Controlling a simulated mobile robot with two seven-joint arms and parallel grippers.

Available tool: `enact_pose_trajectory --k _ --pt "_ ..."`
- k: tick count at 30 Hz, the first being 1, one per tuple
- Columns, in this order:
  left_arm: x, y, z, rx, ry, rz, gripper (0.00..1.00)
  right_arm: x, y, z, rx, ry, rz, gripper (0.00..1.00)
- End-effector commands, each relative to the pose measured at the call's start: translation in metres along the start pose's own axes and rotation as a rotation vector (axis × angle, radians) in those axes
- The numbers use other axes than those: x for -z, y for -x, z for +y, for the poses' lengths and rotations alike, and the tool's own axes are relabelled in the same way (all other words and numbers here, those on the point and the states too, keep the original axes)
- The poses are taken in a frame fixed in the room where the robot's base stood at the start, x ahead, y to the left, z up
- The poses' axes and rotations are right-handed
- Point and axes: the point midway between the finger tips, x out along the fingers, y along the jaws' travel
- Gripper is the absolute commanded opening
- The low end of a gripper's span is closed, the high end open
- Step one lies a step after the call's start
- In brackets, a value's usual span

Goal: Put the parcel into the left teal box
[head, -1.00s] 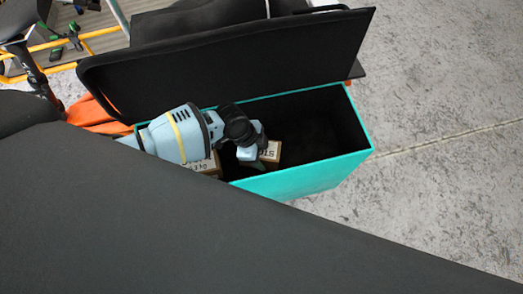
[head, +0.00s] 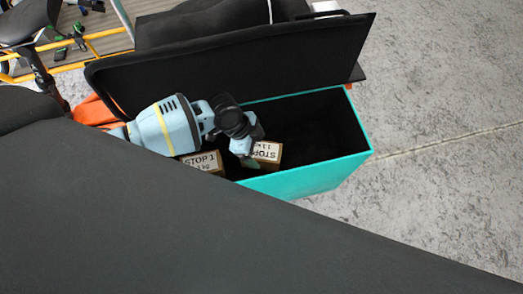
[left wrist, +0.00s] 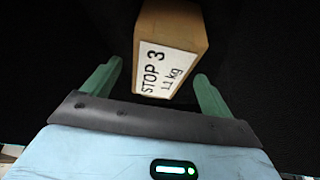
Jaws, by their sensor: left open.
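The teal box (head: 318,178) stands open with a black inside. A brown parcel (head: 267,153) with a white STOP label lies in it; in the left wrist view this parcel (left wrist: 185,35) reads STOP 3, 1.1 kg. My left gripper (head: 250,160) reaches into the box at the parcel's left side. In the left wrist view its green fingers (left wrist: 158,72) are open, with the parcel's labelled end between and just beyond the tips and gaps on both sides. A second parcel (head: 205,162), labelled STOP 1, lies further left in the box, partly hidden. My right gripper is not in view.
The raised black lid (head: 220,65) stands along the box's back edge. A large dark surface (head: 150,225) fills the foreground and hides the box's front left. The right part of the box looks empty. Orange cloth (head: 95,110) lies left of the box.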

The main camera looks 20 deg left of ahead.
Motion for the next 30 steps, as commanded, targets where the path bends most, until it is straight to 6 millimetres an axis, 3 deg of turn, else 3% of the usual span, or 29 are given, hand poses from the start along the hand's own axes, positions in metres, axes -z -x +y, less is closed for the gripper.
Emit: enact_pose_trajectory --k 1,6,12,26,30 --pt "0.000 0.014 0.000 0.002 -0.002 -0.001 0.85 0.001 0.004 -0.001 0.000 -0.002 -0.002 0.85" --pt "0.001 0.044 0.000 0.003 -0.003 0.000 0.85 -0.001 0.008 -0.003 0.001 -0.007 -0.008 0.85" --pt "0.000 0.064 0.000 0.001 -0.001 -0.001 0.85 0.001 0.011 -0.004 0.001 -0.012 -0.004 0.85" --pt "0.001 0.068 0.001 0.001 -0.001 0.001 0.85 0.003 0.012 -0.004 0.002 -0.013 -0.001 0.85" --pt "0.013 0.063 0.009 0.031 -0.006 0.039 0.85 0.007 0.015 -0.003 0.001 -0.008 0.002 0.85"
